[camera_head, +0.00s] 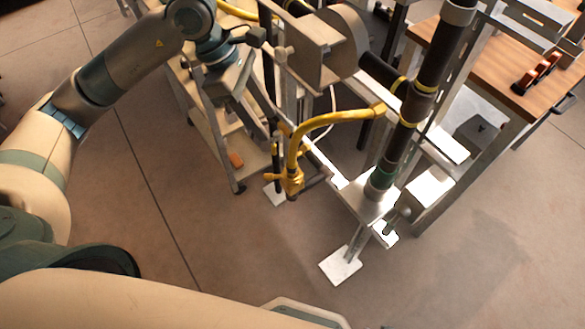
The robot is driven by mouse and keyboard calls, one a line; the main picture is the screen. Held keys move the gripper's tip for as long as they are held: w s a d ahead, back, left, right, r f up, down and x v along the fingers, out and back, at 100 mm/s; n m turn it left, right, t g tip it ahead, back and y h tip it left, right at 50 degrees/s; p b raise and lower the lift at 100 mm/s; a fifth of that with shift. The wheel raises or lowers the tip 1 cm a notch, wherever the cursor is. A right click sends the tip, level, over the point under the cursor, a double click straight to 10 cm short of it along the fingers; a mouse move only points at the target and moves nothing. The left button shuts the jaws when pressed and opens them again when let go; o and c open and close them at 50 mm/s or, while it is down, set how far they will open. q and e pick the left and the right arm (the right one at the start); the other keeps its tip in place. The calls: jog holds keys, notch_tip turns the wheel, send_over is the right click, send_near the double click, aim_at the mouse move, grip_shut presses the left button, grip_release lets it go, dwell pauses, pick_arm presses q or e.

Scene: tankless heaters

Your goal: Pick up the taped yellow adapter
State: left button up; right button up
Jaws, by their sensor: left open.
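A yellow pipe (335,118) curves from the black upright pipe down to a yellow valve-like fitting (291,181) at the lower middle of the metal frame. I cannot tell for certain which yellow piece is the taped adapter, as no tape shows clearly on the fitting. My left arm comes in from the upper left. My left gripper (272,132) points down, just above and left of the fitting, with its jaws open. Its fingertips are partly lost among the dark parts there, so contact is unclear. My right gripper is out of view.
A metal stand with a black pipe (431,60) and light foot plates (340,267) fills the middle. A shelf cart (215,135) stands behind my left gripper. A wooden-topped workbench (490,75) is at the upper right. The floor (500,250) at the lower right is clear.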

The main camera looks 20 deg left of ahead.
pick_arm(q)
jog(key=f, duration=0.1)
jog(key=p, duration=0.2)
send_over(291, 162)
jog(key=a, duration=0.2)
notch_tip(291, 162, down, 9)
jog(key=shift+s+d+f, duration=0.35)
jog(key=shift+d+f, duration=0.1)
jog(key=shift+f, duration=0.2)
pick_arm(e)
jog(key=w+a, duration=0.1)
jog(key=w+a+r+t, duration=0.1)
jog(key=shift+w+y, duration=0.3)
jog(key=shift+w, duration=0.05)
pick_arm(q)
jog(key=shift+f, duration=0.25)
jog(key=shift+p+x, duration=0.7)
jog(key=shift+x, duration=1.65)
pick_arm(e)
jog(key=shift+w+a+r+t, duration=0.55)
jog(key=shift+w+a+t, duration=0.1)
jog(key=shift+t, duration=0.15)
pick_arm(q)
jog(key=shift+w+a, duration=0.2)
grip_shut()
